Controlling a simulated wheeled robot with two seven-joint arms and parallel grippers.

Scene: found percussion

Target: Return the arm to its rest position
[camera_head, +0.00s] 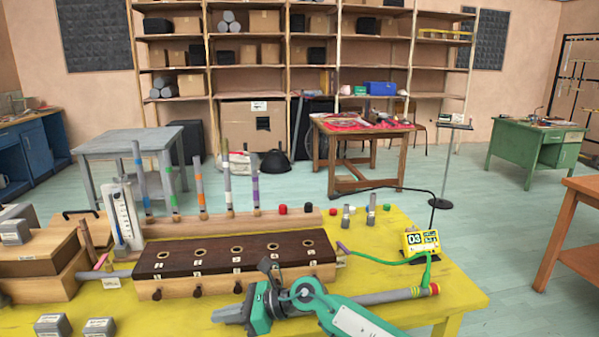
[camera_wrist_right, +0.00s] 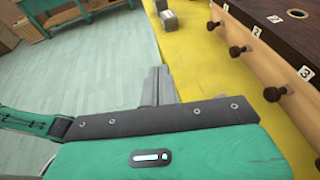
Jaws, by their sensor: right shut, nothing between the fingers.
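My right gripper (camera_head: 232,315) is over the front part of the yellow table, its arm coming in from the lower right. Its grey fingers point left in the head view and are shut with nothing between them. In the right wrist view the closed fingers (camera_wrist_right: 158,86) show above the green gripper body. The gripper is in front of a wooden box with a dark top (camera_head: 235,256), which has several numbered holes and dark knobs along its front. They look apart in the wrist view. My left gripper is not in view.
Several coloured tubes (camera_head: 200,190) stand upright behind the box. A yellow display reading 03 (camera_head: 422,242) is at the right, with a green cable. Labelled grey blocks (camera_head: 53,325) sit at the front left. Wooden boxes (camera_head: 40,262) stand at the left. The table's right front is fairly clear.

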